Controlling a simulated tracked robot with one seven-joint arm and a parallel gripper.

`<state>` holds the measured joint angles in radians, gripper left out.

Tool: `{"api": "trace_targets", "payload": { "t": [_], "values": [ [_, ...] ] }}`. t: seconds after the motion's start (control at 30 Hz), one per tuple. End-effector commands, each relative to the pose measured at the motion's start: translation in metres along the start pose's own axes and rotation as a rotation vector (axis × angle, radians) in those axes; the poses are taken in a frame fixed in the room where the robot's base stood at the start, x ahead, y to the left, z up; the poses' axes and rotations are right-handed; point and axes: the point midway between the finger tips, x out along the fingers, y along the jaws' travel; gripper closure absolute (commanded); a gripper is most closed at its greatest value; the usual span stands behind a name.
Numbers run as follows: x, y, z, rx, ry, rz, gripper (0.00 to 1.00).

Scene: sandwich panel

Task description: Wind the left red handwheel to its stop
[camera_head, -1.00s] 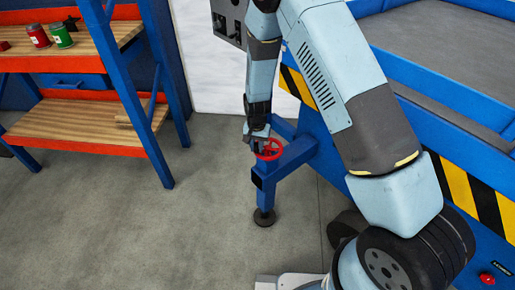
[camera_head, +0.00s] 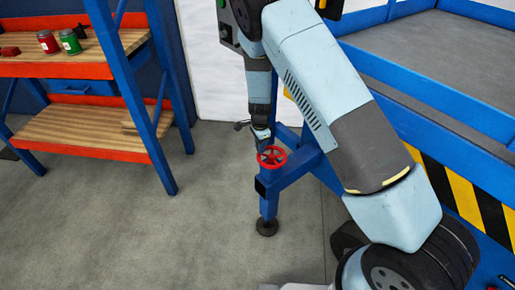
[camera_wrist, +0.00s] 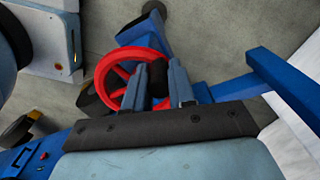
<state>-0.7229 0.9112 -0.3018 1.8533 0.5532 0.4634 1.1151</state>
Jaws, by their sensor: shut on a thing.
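The red handwheel (camera_head: 272,157) lies roughly flat on top of the blue leg (camera_head: 270,200) at the corner of the blue frame. In the wrist view the handwheel (camera_wrist: 105,72) shows its rim and spokes, its right part hidden by my fingers. My gripper (camera_wrist: 159,72) is at the wheel's edge, with its two grey fingers on either side of a dark knob (camera_wrist: 160,88), shut on the wheel's handle. In the head view my gripper (camera_head: 264,146) reaches down to the far side of the rim; the fingertips are too small to make out clearly.
A blue and orange shelf (camera_head: 80,147) with wooden boards stands at the left, bearing a red can (camera_head: 48,42) and a green can (camera_head: 70,41). The blue frame with striped edging (camera_head: 465,192) fills the right. The floor (camera_head: 140,225) between is clear.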

Motion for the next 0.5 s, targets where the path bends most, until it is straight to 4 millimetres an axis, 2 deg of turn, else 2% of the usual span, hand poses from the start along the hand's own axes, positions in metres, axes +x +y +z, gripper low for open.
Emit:
{"api": "trace_targets", "payload": {
  "t": [0.5],
  "values": [
    [0.000,-0.013,-0.017,0.405,-0.002,-0.002,1.00]
  ]
}}
